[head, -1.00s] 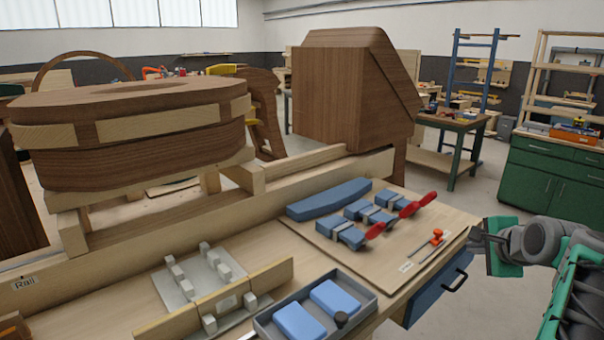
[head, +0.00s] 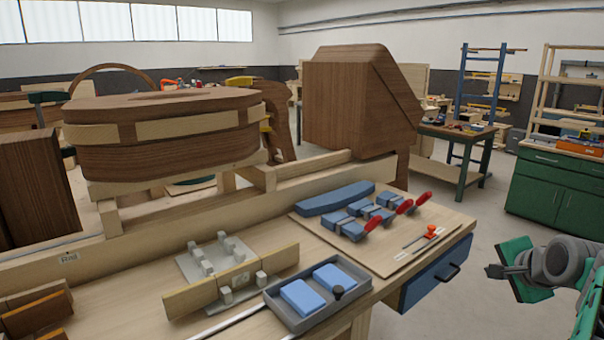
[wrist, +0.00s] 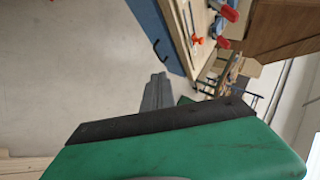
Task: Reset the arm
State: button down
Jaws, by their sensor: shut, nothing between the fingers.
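My gripper (head: 492,271) is at the lower right of the head view, at the end of my green and grey arm. Its dark fingers are shut and empty. It is out over the floor, to the right of the workbench and apart from the blue drawer (head: 436,272). In the wrist view the grey fingers (wrist: 155,92) point up past my green housing, with floor around them. The drawer also shows there at the top.
The workbench (head: 127,292) holds a board (head: 385,262) with blue blocks and red-handled clamps, a grey tray (head: 268,297) with blue pads, and a grey fixture (head: 187,268). Large wooden forms stand behind. A green cabinet (head: 555,190) is at the right. Floor (head: 475,222) between is clear.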

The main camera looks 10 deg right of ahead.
jog(key=s+a+f+n+g+y, duration=0.1)
jog(key=s+a+f+n+g, duration=0.2)
jog(key=s+f, duration=0.45)
jog(key=s+a+f+n+g, duration=0.2)
jog(key=s+f+n+g, duration=0.2)
jog(key=s+f, duration=0.35)
jog(key=w+a+r+n+p, duration=0.1)
jog(key=a+n, duration=0.4)
jog(key=a, duration=0.8)
jog(key=w+a+r+n+y+p, duration=0.1)
jog(key=a+n, duration=0.4)
jog(key=a, duration=0.9)
jog(key=shift+w+a+r+p, duration=0.25)
jog(key=shift+w+r+p, duration=0.3)
jog(key=shift+p, duration=0.45)
